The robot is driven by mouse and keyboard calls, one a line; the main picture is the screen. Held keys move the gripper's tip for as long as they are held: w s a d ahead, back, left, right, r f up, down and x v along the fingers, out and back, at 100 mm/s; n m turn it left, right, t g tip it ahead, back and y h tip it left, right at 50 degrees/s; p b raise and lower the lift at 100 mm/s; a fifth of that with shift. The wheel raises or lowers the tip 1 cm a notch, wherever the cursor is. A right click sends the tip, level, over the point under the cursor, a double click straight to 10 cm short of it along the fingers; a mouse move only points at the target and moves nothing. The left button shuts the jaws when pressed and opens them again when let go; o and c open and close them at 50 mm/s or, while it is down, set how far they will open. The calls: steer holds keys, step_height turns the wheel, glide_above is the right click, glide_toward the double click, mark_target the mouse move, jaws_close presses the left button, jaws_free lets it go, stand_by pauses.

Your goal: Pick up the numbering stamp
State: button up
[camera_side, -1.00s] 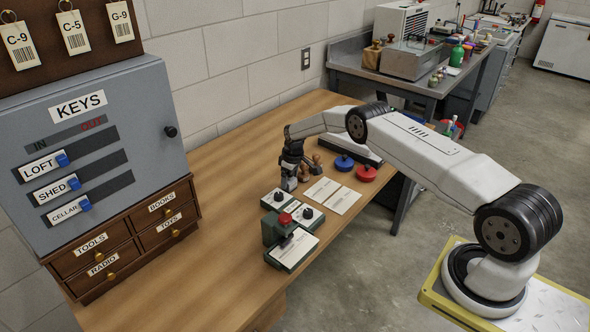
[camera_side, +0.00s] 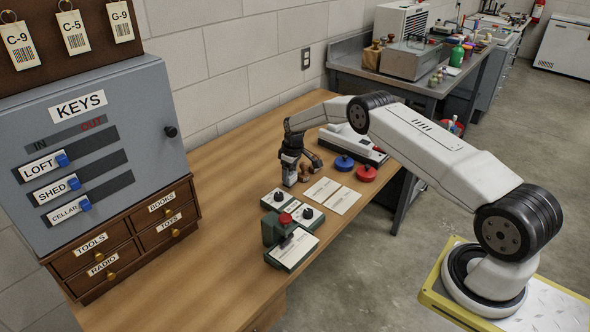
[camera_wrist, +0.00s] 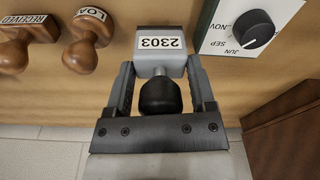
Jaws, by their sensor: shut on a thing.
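The numbering stamp (camera_wrist: 159,44) is a grey block with a white 2303 label and a black knob handle. In the wrist view it sits between the two fingers of my gripper (camera_wrist: 160,75), which is shut on its grey body, with the black knob nearer the palm. In the side view my gripper (camera_side: 291,166) points down over the wooden table, with the stamp's grey lower part (camera_side: 289,178) below it. I cannot tell whether the stamp's base touches the table.
Wooden-handled stamps, RECEIVED (camera_wrist: 22,45) and LOAN (camera_wrist: 86,42), stand close by. A dial unit (camera_wrist: 251,28) is at upper right in the wrist view.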

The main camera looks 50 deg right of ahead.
steer(key=shift+s+a+r, duration=0.1)
steer(key=shift+s+r, duration=0.3)
steer(key=shift+r, duration=0.25)
steer(key=shift+s+a+r, duration=0.1)
steer(key=shift+s+r, duration=0.25)
steer(key=shift+r, duration=0.25)
steer(key=s+a+r, duration=0.3)
steer(key=s+r, duration=0.4)
steer(key=s, duration=0.3)
steer(key=shift+s+a+r, duration=0.1)
steer(key=shift+s+r, duration=0.15)
steer(key=shift+s, duration=0.25)
steer(key=shift+s+a+r, duration=0.1)
steer(key=shift+s+r, duration=0.15)
steer(key=shift+s, duration=0.2)
